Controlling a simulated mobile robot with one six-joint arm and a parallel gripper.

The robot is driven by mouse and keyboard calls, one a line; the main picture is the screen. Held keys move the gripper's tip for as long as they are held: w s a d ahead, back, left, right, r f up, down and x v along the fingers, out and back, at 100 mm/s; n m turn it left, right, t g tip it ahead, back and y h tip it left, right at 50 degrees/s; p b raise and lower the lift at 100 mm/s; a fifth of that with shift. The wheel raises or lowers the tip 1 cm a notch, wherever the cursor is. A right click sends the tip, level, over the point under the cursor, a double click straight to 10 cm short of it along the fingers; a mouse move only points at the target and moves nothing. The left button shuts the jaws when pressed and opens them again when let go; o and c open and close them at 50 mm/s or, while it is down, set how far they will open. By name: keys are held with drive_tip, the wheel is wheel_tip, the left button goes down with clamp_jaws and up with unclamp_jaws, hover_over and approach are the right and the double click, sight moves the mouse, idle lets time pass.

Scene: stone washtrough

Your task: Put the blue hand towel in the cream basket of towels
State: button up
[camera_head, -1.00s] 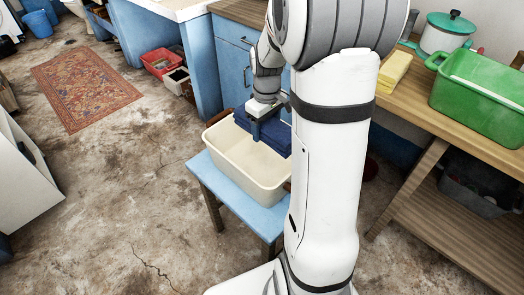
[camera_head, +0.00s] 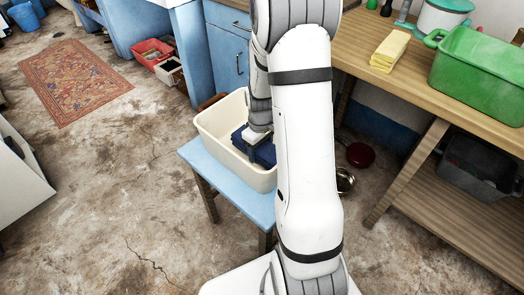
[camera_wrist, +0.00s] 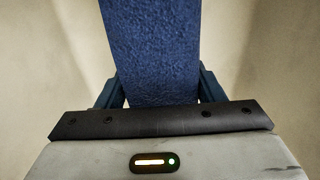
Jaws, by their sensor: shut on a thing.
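The blue hand towel (camera_head: 240,139) is dark blue and is down inside the cream basket (camera_head: 219,147), below its rim. My gripper (camera_head: 262,152) reaches into the basket from above and is shut on the towel. In the wrist view the towel (camera_wrist: 152,45) stands between the two fingers, with the cream walls of the basket (camera_wrist: 55,60) on both sides. My arm hides the right part of the basket. I cannot tell whether the towel touches the basket's floor. No other towels show in the basket.
The basket stands on a small blue table (camera_head: 236,191). To the right, a wooden bench (camera_head: 400,88) bears a folded yellow cloth (camera_head: 390,50) and a green tub (camera_head: 480,75). A red crate (camera_head: 152,52) and a patterned rug (camera_head: 75,80) lie at the left.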

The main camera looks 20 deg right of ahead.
drive_tip(key=shift+f, duration=0.3)
drive_tip(key=shift+f, duration=0.1)
drive_tip(key=shift+f, duration=0.15)
drive_tip(key=o, duration=1.1)
wheel_tip(320, 180, up, 12)
drive_tip(key=p, duration=0.3)
drive_tip(key=shift+s+r, duration=0.1)
drive_tip(key=shift+r, duration=0.15)
drive_tip(key=s+a+r+m, duration=0.1)
drive_tip(key=s+a+r, duration=0.2)
drive_tip(key=s, duration=0.2)
drive_tip(key=s+a+r+m+t, duration=0.1)
drive_tip(key=s+a+r+m, duration=0.1)
drive_tip(key=s+a+r, duration=0.2)
drive_tip(key=s+a+r+m, duration=0.1)
drive_tip(key=s+a+r, duration=0.2)
drive_tip(key=s, duration=0.4)
drive_tip(key=shift+s+a+r, duration=0.2)
drive_tip(key=shift+s+r, duration=0.05)
drive_tip(key=shift+s, duration=0.1)
